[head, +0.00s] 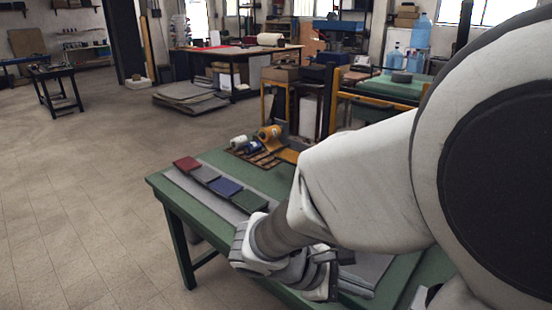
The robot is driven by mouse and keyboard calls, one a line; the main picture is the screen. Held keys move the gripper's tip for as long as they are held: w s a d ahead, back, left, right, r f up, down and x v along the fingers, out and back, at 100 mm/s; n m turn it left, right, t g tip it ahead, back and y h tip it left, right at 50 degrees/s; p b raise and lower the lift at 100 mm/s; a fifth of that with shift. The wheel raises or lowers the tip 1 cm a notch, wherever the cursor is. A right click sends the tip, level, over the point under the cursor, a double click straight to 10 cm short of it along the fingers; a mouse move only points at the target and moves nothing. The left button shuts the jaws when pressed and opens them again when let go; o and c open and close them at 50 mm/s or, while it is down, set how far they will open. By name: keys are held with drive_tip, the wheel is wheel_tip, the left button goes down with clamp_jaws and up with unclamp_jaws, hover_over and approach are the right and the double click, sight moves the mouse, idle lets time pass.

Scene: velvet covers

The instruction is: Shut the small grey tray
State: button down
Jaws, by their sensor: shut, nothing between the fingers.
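My gripper (322,278) is low at the front of the green table (155,180), at the end of my white arm. It is shut and empty; its fingertips are hard to make out. A flat grey piece (372,270) shows just right of my gripper, partly hidden by my arm. I cannot tell whether it is the small grey tray, how far any tray is open, or whether my gripper touches it.
Red (187,163), dark grey (205,174), blue (225,187) and green (249,201) covers lie in a row on a grey strip. Rolls (255,146) stand behind them. Open floor (80,220) lies left of the table.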

drive_tip(key=w+a+f+n+t+h+b, duration=0.1)
drive_tip(key=w+a+f+n+t, duration=0.2)
drive_tip(key=w+a+n+t, duration=0.3)
drive_tip(key=w+a+f+n+t+h+b, duration=0.1)
drive_tip(key=w+a+f+n+t, duration=0.2)
drive_tip(key=a+n+t, duration=0.4)
drive_tip(key=w+d+n+g, duration=0.1)
drive_tip(key=w+d, duration=0.8)
drive_tip(key=w, duration=0.1)
drive_tip(key=shift+w+d+r, duration=0.15)
drive_tip(key=shift+d+r, duration=0.1)
drive_tip(key=shift+d, duration=0.15)
drive_tip(key=x, duration=0.4)
drive_tip(key=shift+d, duration=0.15)
